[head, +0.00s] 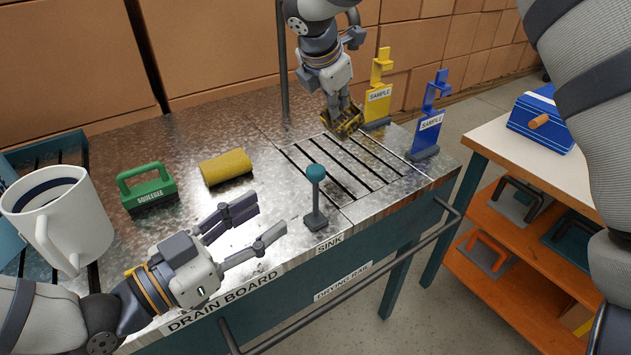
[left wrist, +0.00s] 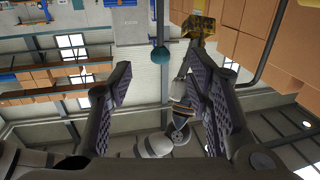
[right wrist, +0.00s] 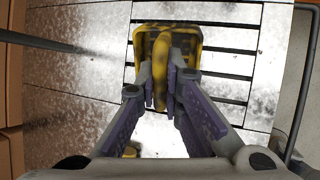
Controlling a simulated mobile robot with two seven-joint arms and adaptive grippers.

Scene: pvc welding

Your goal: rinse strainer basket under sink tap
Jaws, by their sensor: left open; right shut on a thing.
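The yellow-and-black strainer basket (head: 343,123) is held in my right gripper (head: 340,104) over the back part of the slotted sink (head: 335,165). The right wrist view shows the fingers shut on the yellow handle of the basket (right wrist: 143,47), with the sink slots below. Whether the basket touches the slots cannot be told. A lever with a teal knob (head: 315,172) stands upright at the sink's front edge. My left gripper (head: 270,219) is open and empty to the left of this lever, apart from it. The knob also shows beyond the fingers in the left wrist view (left wrist: 160,57).
A dark post (head: 282,60) rises behind the sink; its top is out of view. Yellow (head: 379,98) and blue (head: 428,131) sample stands are at the right.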

